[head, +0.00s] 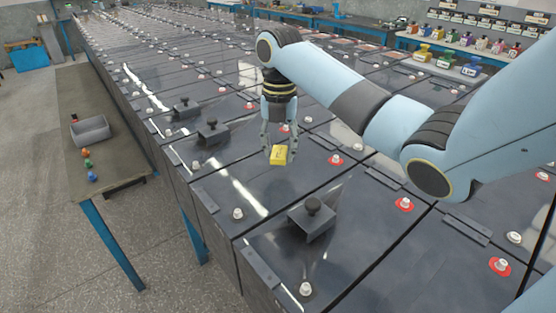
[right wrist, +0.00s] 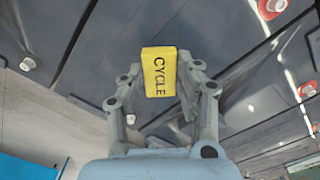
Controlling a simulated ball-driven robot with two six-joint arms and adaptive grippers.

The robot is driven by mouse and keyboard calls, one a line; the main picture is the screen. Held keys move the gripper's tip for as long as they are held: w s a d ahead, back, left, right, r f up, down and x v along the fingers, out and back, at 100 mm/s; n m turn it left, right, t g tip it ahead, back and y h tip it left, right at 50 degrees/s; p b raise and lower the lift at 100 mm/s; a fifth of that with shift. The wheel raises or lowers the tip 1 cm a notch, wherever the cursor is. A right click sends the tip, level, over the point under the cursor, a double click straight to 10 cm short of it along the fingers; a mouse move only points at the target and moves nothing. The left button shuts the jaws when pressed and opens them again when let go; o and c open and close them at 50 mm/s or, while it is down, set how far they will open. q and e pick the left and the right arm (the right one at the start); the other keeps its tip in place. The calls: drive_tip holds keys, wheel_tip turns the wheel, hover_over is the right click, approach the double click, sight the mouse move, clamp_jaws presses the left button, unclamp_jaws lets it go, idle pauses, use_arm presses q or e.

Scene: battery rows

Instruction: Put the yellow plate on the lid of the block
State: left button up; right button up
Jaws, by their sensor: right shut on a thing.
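The yellow plate (head: 278,155) shows in the head view at the tips of my right gripper (head: 279,145), over the dark lid of a battery block (head: 262,185). My right gripper is shut on the plate. I cannot tell whether the plate touches the lid below it. My left gripper is not in view.
Dark blocks with white caps, some with red rings (head: 404,204), fill the middle. A black-knobbed bracket (head: 311,218) stands on the nearer lid, and two more stand to the left. A side table (head: 115,165) holds a grey bin (head: 91,131) and small coloured pieces.

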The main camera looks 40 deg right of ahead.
sight(277, 172)
drive_tip(key=shift+w+a+f, duration=0.1)
drive_tip(key=shift+a+f, duration=0.15)
drive_tip(key=shift+f, duration=0.4)
wheel_tip(277, 172, down, 2)
drive_tip(key=shift+d+f+p, duration=0.1)
drive_tip(key=shift+f+p, duration=0.1)
drive_tip(key=shift+p, duration=0.2)
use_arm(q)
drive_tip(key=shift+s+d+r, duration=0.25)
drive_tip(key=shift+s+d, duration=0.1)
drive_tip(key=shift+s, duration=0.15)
use_arm(e)
drive_tip(key=shift+f, duration=0.2)
drive_tip(key=shift+f, duration=0.2)
drive_tip(key=o, duration=1)
drive_tip(key=shift+c, duration=0.2)
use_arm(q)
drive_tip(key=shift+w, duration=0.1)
use_arm(e)
drive_tip(key=shift+r, duration=0.1)
